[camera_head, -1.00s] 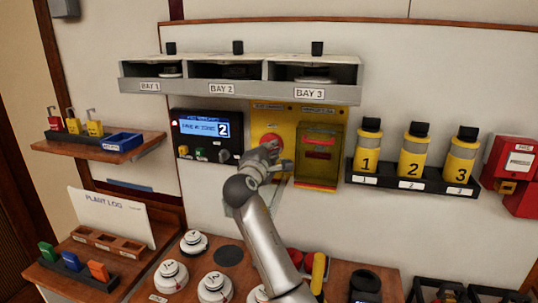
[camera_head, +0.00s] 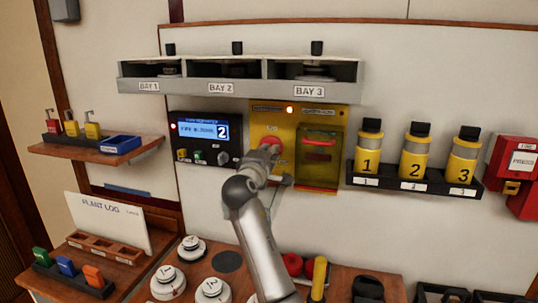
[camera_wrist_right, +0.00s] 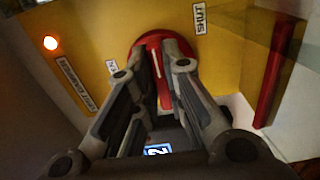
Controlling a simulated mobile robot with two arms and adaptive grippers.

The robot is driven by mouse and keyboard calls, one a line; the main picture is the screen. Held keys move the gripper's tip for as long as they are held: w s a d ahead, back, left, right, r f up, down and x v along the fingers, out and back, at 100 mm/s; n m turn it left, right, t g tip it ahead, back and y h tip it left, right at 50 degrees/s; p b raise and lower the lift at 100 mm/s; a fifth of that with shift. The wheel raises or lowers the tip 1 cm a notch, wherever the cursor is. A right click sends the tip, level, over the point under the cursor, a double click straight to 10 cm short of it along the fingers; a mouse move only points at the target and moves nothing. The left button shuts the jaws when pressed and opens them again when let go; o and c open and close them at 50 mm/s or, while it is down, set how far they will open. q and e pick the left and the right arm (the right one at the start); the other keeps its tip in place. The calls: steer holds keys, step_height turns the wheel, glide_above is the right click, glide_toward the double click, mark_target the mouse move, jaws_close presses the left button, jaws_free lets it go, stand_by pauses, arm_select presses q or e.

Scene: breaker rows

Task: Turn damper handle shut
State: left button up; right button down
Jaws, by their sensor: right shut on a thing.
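The damper handle (camera_head: 276,146) is a round red knob on a yellow panel (camera_head: 260,119). My right gripper (camera_head: 268,151) is shut on it and hides much of it in the head view. In the right wrist view, the fingers of the right gripper (camera_wrist_right: 165,62) close around the raised grip of the red handle (camera_wrist_right: 152,40), which has a white line. A SHUT label (camera_wrist_right: 200,18) is right of the handle; a smaller label at its left is too hidden to read. My left gripper is not in view.
An orange lamp (camera_head: 289,109) glows on the panel top. A clear yellowish cover (camera_head: 318,165) over a red bar is close to the right of the handle. A display box (camera_head: 205,140) is close to the left. The bay shelf (camera_head: 250,91) overhangs above.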

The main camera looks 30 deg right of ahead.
steer(key=shift+f, duration=0.15)
steer(key=c, duration=1.5)
jaws_free()
steer(key=v, duration=1.2)
steer(key=shift+s, duration=0.1)
